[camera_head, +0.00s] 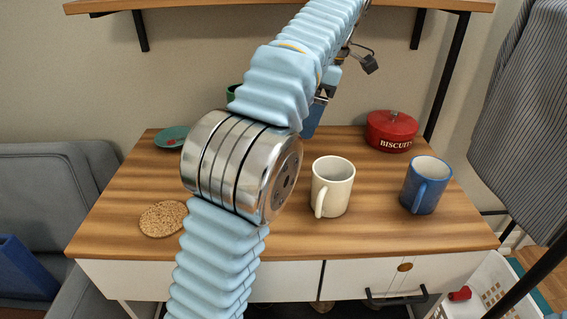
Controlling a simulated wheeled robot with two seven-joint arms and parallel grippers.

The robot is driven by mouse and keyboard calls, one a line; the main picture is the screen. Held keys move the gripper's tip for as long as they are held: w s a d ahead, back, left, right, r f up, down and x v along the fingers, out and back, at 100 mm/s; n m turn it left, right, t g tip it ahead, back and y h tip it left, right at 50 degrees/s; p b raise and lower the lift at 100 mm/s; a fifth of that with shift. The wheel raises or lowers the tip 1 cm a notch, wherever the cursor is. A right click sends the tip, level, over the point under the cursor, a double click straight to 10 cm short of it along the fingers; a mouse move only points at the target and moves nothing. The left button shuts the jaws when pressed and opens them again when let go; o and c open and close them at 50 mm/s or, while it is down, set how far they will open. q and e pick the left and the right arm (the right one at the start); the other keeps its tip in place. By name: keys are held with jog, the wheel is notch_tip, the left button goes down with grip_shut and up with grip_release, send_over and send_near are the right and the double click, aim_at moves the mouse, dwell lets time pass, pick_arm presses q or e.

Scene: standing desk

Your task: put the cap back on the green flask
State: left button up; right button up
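A ribbed pale-blue arm with a metal joint, apparently my left, rises from the bottom across the middle of the view and hides much of the desk. Dark, jointed gripper-like parts show behind its upper part, right of centre; their fingertips and anything between them are not clear. A small piece of something green (232,92) shows behind the arm at the back of the desk; I cannot tell whether it is the flask. No cap can be made out with certainty. My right gripper is not in view.
On the wooden desk (110,217) stand a cream mug (333,187), a blue mug (425,186) and a red biscuit tin (391,131). A cork coaster (162,218) and teal dish (172,138) lie left. A blue object (312,120) is partly hidden. A shelf (230,4) hangs above.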

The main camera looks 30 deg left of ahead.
pick_arm(q)
jog(key=x, duration=0.8)
jog(key=shift+s+f, duration=0.15)
jog(key=shift+f, duration=0.15)
jog(key=shift+s+x, duration=0.1)
jog(key=shift+x, duration=1.2)
jog(key=shift+s+x, duration=0.15)
jog(key=shift+x, duration=1.15)
jog(key=shift+r, duration=0.1)
jog(key=c, duration=1.1)
